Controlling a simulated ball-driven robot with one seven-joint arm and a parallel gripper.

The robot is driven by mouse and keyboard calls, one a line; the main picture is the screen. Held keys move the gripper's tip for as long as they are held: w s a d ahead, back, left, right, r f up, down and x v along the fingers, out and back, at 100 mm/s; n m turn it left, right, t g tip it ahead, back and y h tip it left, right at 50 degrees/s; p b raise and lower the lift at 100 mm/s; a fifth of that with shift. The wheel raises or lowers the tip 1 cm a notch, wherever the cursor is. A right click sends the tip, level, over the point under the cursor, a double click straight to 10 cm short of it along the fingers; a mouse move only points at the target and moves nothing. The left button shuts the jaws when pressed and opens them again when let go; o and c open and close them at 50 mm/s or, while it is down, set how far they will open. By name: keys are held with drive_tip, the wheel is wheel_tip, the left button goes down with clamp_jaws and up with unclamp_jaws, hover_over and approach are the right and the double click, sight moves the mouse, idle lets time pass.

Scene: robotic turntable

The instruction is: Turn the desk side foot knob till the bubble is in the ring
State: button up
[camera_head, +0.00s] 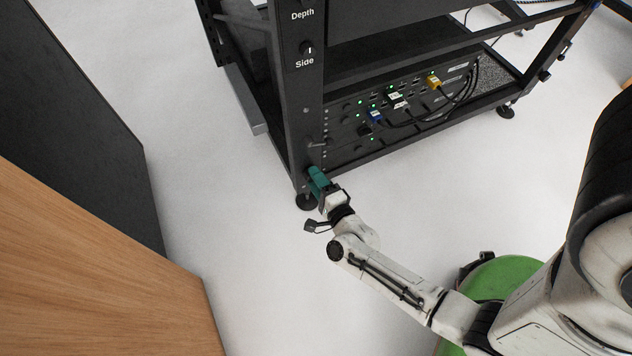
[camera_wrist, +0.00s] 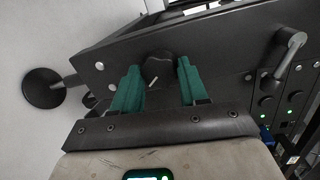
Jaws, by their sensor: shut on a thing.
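My gripper (camera_head: 316,178) is low at the near corner post of the black rack, just above a round foot (camera_head: 307,202). In the wrist view its two teal fingers (camera_wrist: 159,68) stand on either side of a round black foot knob (camera_wrist: 158,65) with a short white mark, and they are shut on it. The mark points down and slightly left in that view. In the head view the gripper hides the knob. No bubble or ring can be made out in either view.
The rack post carries a "Side" dial (camera_head: 307,48) below a "Depth" label. A lever handle (camera_wrist: 290,45) sticks out right of the knob. Plugged cables (camera_head: 405,119) are further right. A wooden panel (camera_head: 90,230) stands at left, with clear white floor between.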

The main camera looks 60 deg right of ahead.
drive_tip(key=shift+f+m, duration=0.1)
drive_tip(key=shift+m, duration=0.7)
drive_tip(key=o, duration=1.1)
drive_tip(key=shift+c, duration=0.2)
